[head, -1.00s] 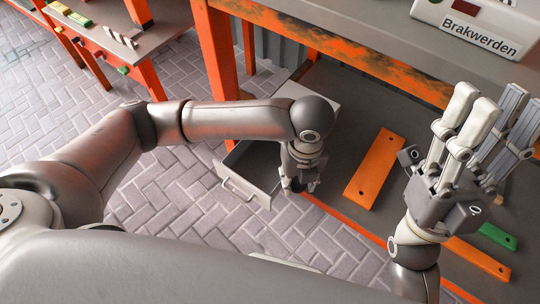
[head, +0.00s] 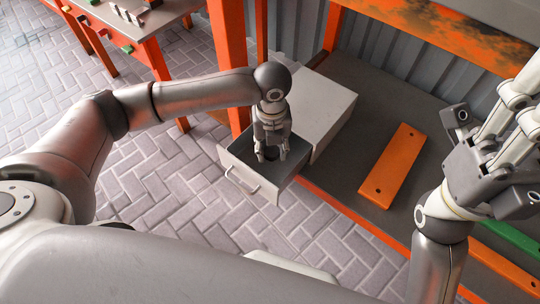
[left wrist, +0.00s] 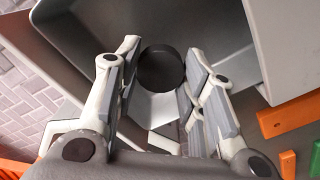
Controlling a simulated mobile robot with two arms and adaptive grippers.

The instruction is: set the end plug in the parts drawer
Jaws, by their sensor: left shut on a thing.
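The end plug (left wrist: 161,68) is a dark, round, cup-like piece between the fingers of my left gripper in the left wrist view. In the head view it is a small dark shape (head: 270,153), partly hidden by the fingers. My left gripper (head: 270,156) is shut on it and points down over the open parts drawer (head: 236,174). I cannot tell how far the plug is above the drawer floor. The drawer is grey with a light front and handle, pulled out of a pale cabinet (head: 318,105). My right gripper (head: 520,95) is raised at the right, its fingertips cut off.
An orange plank (head: 392,165) lies flat on the dark shelf right of the cabinet. A green piece (head: 512,240) lies near the right edge, partly behind my right arm. An orange post (head: 228,65) stands just behind the drawer. The paved floor left of the drawer is clear.

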